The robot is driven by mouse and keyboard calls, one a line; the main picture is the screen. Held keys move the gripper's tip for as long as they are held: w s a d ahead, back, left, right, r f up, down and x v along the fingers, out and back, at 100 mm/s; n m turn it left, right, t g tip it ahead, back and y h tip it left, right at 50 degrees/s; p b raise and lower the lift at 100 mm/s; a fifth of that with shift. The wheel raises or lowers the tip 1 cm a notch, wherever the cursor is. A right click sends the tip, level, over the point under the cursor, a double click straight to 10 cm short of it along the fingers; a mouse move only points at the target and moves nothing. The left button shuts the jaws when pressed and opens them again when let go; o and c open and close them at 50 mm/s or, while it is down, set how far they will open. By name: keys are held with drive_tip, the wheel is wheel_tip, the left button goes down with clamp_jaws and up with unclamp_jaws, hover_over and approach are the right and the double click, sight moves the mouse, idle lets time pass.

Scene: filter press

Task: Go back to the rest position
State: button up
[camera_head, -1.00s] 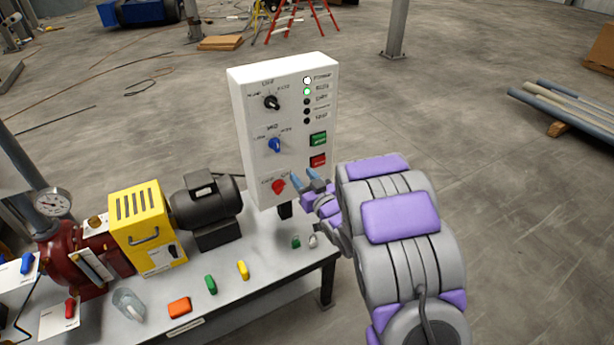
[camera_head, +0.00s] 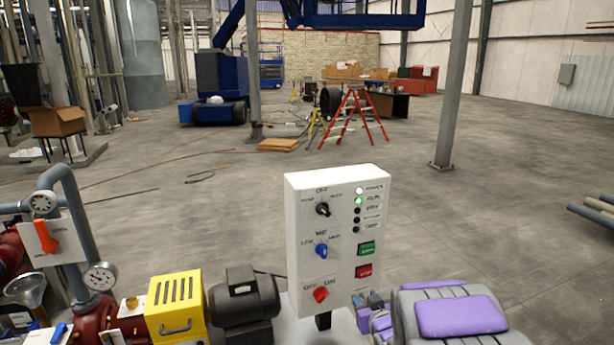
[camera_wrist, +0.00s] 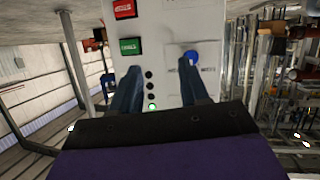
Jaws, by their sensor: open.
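My gripper (camera_head: 372,302) is open and empty at the lower right edge of the white control panel (camera_head: 340,190), beside the red button. In the wrist view its two dark blue fingers (camera_wrist: 160,75) are spread apart in front of the panel face (camera_wrist: 165,40), which shows upside down. A gap to the panel cannot be judged. The red knob (camera_head: 320,294) is at the panel's lower left. Above it are the blue knob (camera_head: 321,250) and black knob (camera_head: 322,209). The green button (camera_head: 366,248) and red button (camera_head: 363,271) are on the right. The top white and green lights are lit.
A yellow box (camera_head: 177,306), black motor (camera_head: 242,300), pressure gauge (camera_head: 101,277) and red pump stand left of the panel. A red stepladder (camera_head: 350,120) and a grey post (camera_head: 452,90) stand farther back. The floor right of the panel is mostly clear.

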drive_tip(key=s+a+r+m+g+h+b, duration=0.1)
drive_tip(key=s+g, duration=0.7)
drive_tip(key=s, duration=1.5)
drive_tip(key=s+a+r+m+g+h+b, duration=0.1)
drive_tip(key=s+g+b, duration=0.2)
drive_tip(key=s, duration=2.1)
drive_tip(key=g, duration=0.4)
drive_tip(key=shift+a+m+g, duration=0.15)
drive_tip(key=shift+m+g, duration=0.15)
drive_tip(key=shift+g, duration=0.1)
drive_tip(key=shift+w, duration=0.1)
